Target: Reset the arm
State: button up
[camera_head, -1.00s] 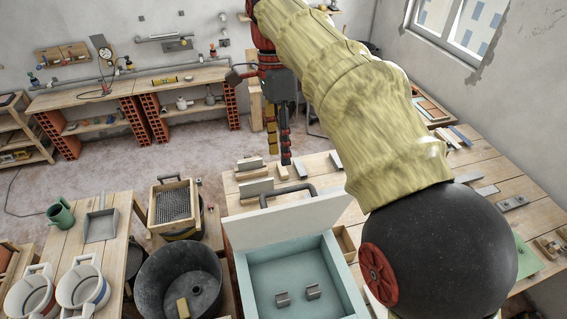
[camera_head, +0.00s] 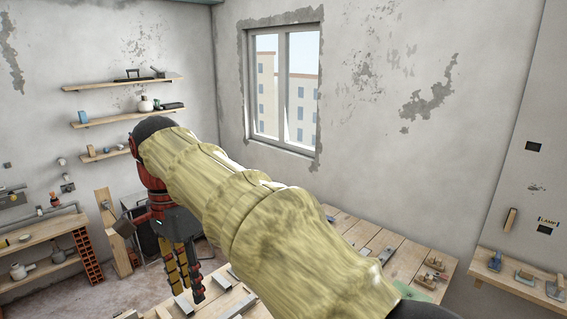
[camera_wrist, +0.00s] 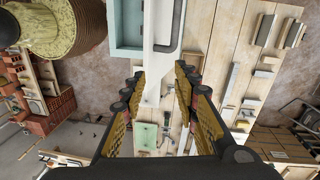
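My gripper (camera_head: 189,285) hangs fingers-down at the left of the head view, at the end of my sleeve-covered arm. Its fingertips are close to the wooden table in that picture, but I cannot tell the height. In the wrist view my gripper (camera_wrist: 161,80) has its two black and yellow fingers spread apart. No object is held between them; the table and a white lid show through the gap.
The wooden table (camera_head: 405,262) carries metal pieces and small tools. A pale green box (camera_wrist: 127,25) with a raised white lid (camera_wrist: 157,62) shows in the wrist view. A wall shelf (camera_head: 515,277) with tools is at the right, and a window (camera_head: 285,85) is behind.

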jog(key=s+d+f+n+t+y, duration=0.1)
jog(key=d+n+t, duration=0.1)
jog(key=d, duration=1)
jog(key=s+d+f+n+t+y, duration=0.1)
jog(key=s+d+n, duration=0.1)
jog(key=d, duration=1.1)
jog(key=s+d+f+n+t+h, duration=0.1)
jog(key=s+d+f+n+t, duration=0.25)
jog(key=s+d+f, duration=0.85)
notch_tip(320, 180, down, 33)
jog(key=w+d+b, duration=0.1)
jog(key=w+b, duration=0.1)
jog(key=b, duration=3.3)
jog(key=shift+d+f, duration=0.15)
jog(key=shift+d, duration=0.05)
jog(key=shift+d, duration=0.1)
